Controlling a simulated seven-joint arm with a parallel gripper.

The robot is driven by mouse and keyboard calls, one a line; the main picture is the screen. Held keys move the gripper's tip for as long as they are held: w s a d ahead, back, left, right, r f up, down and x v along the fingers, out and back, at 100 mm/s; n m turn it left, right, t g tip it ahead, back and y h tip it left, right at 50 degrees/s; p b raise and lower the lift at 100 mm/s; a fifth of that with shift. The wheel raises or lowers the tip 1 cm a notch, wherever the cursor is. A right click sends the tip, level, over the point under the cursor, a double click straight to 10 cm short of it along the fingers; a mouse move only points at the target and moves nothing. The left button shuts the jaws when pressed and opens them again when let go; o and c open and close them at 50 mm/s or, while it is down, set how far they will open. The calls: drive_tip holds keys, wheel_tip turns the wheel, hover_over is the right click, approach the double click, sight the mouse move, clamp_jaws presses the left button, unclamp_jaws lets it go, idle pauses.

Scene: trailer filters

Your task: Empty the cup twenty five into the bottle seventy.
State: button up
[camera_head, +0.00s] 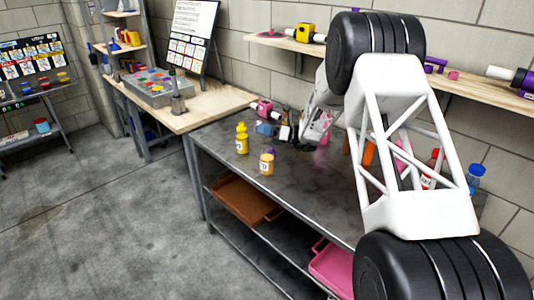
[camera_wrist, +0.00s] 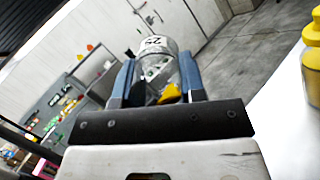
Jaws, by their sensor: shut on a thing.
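My gripper (camera_wrist: 157,85) is shut on a clear cup (camera_wrist: 152,62) in the wrist view, its blue fingers on either side. The cup has a white label that seems to read 25. A yellow and a dark piece show at or through its near side; I cannot tell whether they are inside. In the head view my gripper (camera_head: 272,129) is above the far left of the dark bench. A yellow bottle (camera_head: 242,139) stands to its left, and a shorter labelled orange-yellow container (camera_head: 266,164) stands nearer. Both labels are too small to read. A yellow bottle (camera_wrist: 312,65) is cut off in the wrist view.
A pink tool (camera_head: 262,107) lies behind my gripper. A blue-capped bottle (camera_head: 475,178) stands at the bench's right. A wooden table (camera_head: 205,108) adjoins at the left. An orange tray (camera_head: 243,199) and a pink tray (camera_head: 331,268) lie on the shelf below.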

drive_tip(key=shift+a+f+h, duration=0.1)
drive_tip(key=shift+f+h, duration=0.5)
drive_tip(key=shift+f, duration=0.1)
drive_tip(key=shift+a+f+h, duration=0.1)
drive_tip(key=shift+f+h, duration=0.2)
drive_tip(key=shift+h, duration=0.7)
drive_tip(key=shift+a+f+h, duration=0.1)
drive_tip(key=shift+f+h, duration=0.8)
drive_tip(key=shift+f, duration=0.05)
drive_tip(key=shift+t+h, duration=0.3)
drive_tip(key=shift+h, duration=0.7)
drive_tip(key=shift+a+r+h+b, duration=0.1)
drive_tip(key=shift+r+h+b, duration=0.25)
drive_tip(key=shift+h, duration=1.35)
drive_tip(key=shift+r+h, duration=0.45)
drive_tip(key=shift+h, duration=0.25)
drive_tip(key=a+f+t+h+b, duration=0.1)
drive_tip(key=a+f+h+b, duration=0.1)
drive_tip(key=a+f+h, duration=0.3)
drive_tip(key=shift+s+a+f+h, duration=0.3)
drive_tip(key=shift+f+h, duration=0.3)
drive_tip(key=shift+h, duration=1.4)
